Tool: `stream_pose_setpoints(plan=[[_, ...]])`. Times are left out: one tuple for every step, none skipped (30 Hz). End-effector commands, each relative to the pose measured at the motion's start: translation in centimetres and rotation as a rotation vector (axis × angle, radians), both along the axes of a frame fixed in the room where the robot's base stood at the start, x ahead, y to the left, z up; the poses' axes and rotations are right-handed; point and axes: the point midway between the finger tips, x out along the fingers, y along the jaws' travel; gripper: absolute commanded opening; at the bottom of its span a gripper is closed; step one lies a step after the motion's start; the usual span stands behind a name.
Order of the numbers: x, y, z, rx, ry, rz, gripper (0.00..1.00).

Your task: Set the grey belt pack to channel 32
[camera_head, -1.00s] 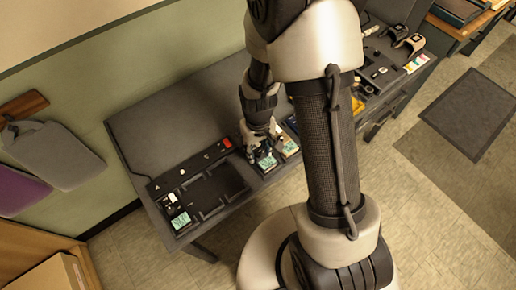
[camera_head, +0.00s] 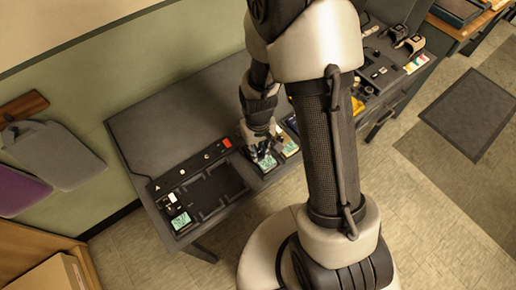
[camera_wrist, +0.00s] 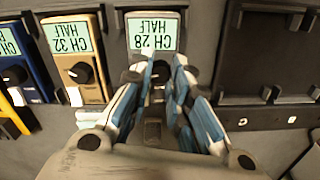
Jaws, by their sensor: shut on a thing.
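The grey belt pack (camera_wrist: 153,18) sits in its bay at the top middle of the wrist view. Its lit screen, upside down to me, reads CH 28 HALF. My gripper (camera_wrist: 160,66) is shut on its knob just below the screen; the fingers mostly hide the knob. In the head view my gripper (camera_head: 262,150) is over the pack and its screen partly shows.
A tan belt pack (camera_wrist: 90,93) reading CH 32 HALF stands close on the left, with a blue one (camera_wrist: 32,72) beyond it. An empty dark bay (camera_wrist: 270,60) lies to the right. Another lit pack (camera_head: 180,221) is at the desk's near end.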

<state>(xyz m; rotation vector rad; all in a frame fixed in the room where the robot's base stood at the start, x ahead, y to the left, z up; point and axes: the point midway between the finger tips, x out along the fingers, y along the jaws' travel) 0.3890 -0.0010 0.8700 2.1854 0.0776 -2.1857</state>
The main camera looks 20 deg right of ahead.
Motion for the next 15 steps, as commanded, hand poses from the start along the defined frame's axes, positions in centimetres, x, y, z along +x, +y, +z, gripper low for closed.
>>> stream_pose_setpoints(plan=[[0.02, 0.00, 0.01, 0.000, 0.000, -0.004, 0.00], [0.02, 0.00, 0.01, 0.000, 0.000, -0.007, 0.00], [0.02, 0.00, 0.01, 0.000, 0.000, -0.012, 0.00], [0.02, 0.00, 0.01, 0.000, -0.001, -0.015, 0.00], [0.02, 0.00, 0.01, 0.000, 0.000, -0.019, 0.00], [0.02, 0.00, 0.02, 0.000, -0.001, -0.023, 0.00], [0.02, 0.00, 0.02, 0.000, -0.001, -0.026, 0.00], [0.02, 0.00, 0.02, 0.000, -0.001, -0.030, 0.00], [0.02, 0.00, 0.02, 0.000, -0.001, -0.035, 0.00], [0.02, -0.01, 0.02, 0.000, -0.001, -0.040, 0.00], [0.02, -0.01, 0.02, 0.000, -0.001, -0.045, 0.00], [0.02, -0.01, 0.02, 0.000, -0.001, -0.053, 0.00], [0.03, -0.01, 0.02, 0.000, -0.001, -0.059, 0.00], [0.02, -0.01, 0.02, 0.000, -0.001, -0.067, 0.00], [0.02, -0.01, 0.03, 0.000, -0.001, -0.080, 0.00]])
